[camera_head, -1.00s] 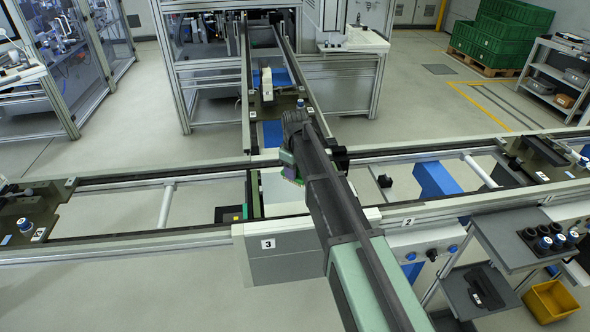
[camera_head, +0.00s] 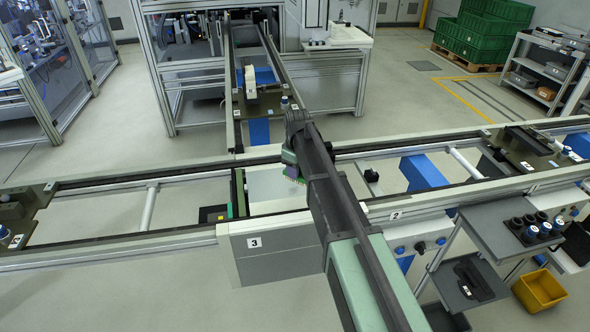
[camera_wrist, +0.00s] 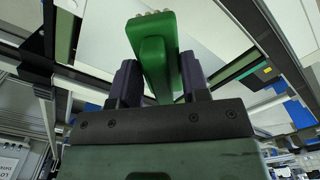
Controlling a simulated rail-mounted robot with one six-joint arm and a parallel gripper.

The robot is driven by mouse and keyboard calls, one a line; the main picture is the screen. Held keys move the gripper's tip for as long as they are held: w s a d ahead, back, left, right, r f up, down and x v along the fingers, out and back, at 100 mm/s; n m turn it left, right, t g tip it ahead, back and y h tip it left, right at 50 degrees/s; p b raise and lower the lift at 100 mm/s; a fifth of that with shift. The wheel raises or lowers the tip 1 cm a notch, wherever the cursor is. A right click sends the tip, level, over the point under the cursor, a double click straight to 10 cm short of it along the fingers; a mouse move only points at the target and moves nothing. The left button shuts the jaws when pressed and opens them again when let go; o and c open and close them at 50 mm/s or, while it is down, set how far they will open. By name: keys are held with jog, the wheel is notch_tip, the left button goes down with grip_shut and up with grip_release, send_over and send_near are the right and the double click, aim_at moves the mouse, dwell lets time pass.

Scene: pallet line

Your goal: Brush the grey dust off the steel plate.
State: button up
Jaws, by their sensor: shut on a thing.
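My gripper (camera_wrist: 159,77) is shut on a green brush (camera_wrist: 155,50). The brush's pale bristle tips show at its far end in the wrist view. In the head view my gripper (camera_head: 291,165) is partly hidden by my own arm, with a bit of green brush at its lower end. A pale, flat plate (camera_head: 262,188), which looks like the steel plate, lies at the rail crossing beneath and left of the gripper. It also shows in the wrist view (camera_wrist: 210,28). I cannot make out dust on it, nor whether the brush touches it. My arm hides its right part.
Conveyor rails (camera_head: 110,241) run left and right of the crossing, and another runs to the back. A grey side table (camera_head: 490,228) with dark and blue cylinders stands at the right, above a yellow bin (camera_head: 540,291). A carrier (camera_head: 262,98) sits on the back rail.

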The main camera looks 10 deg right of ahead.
jog(key=shift+f+b, duration=3.35)
jog(key=shift+f, duration=0.25)
jog(key=shift+w+r+p, duration=0.3)
jog(key=shift+w, duration=1.75)
jog(key=shift+s, duration=1.95)
notch_tip(320, 180, up, 8)
jog(key=p, duration=0.7)
jog(key=shift+s+f, duration=0.1)
jog(key=shift+f, duration=0.15)
jog(key=shift+f, duration=0.2)
notch_tip(320, 180, down, 6)
jog(key=b, duration=0.5)
jog(key=shift+b, duration=0.35)
jog(key=shift+f+b, duration=0.95)
jog(key=shift+b, duration=0.1)
